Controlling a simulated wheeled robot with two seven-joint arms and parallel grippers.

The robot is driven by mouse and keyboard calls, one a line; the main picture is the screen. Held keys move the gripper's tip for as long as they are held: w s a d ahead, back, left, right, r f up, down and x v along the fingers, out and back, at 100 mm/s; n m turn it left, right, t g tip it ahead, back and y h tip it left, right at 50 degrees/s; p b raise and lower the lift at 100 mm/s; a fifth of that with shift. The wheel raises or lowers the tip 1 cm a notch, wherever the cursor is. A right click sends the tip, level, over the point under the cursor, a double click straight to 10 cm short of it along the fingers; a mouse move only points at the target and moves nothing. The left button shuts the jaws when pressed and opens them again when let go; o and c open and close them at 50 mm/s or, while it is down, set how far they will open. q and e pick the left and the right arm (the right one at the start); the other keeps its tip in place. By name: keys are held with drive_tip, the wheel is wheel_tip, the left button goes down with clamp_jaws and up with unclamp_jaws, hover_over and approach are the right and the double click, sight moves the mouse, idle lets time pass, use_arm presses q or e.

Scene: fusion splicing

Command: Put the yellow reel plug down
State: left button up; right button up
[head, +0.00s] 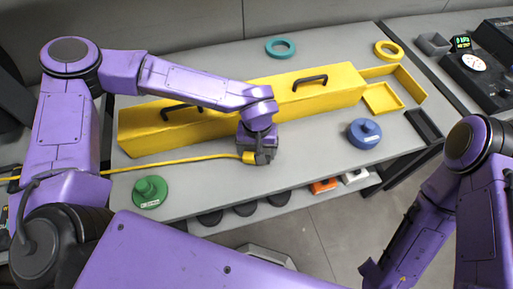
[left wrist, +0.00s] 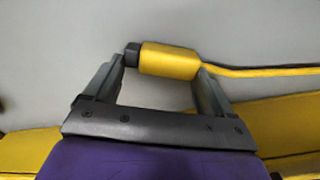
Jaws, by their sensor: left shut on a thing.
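The yellow reel plug (head: 249,157) is a short yellow cylinder with a dark end. In the left wrist view the plug (left wrist: 168,61) lies crosswise between the two fingertips, and its yellow cable (left wrist: 260,71) runs off to the right. My left gripper (head: 262,157) is shut on it, over the grey table (head: 310,172) in front of the long yellow box. Whether the plug touches the table is unclear. In the head view the cable (head: 170,163) runs left past my arm. My right arm shows at lower right, but its gripper fingers are not in view.
The long yellow box (head: 340,86) with dark handles lies behind the gripper. A green reel (head: 150,191) stands at front left and a blue reel (head: 364,133) at right. Teal (head: 281,42) and yellow rings lie at the back. Table between the green and blue reels is mostly clear.

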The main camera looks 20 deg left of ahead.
use_arm(q)
drive_tip(key=o, duration=0.9)
drive_tip(key=shift+f, duration=0.15)
drive_tip(key=shift+o, duration=0.2)
wheel_tip(320, 180, up, 12)
drive_tip(key=shift+r, duration=0.2)
drive_tip(key=shift+s, duration=0.1)
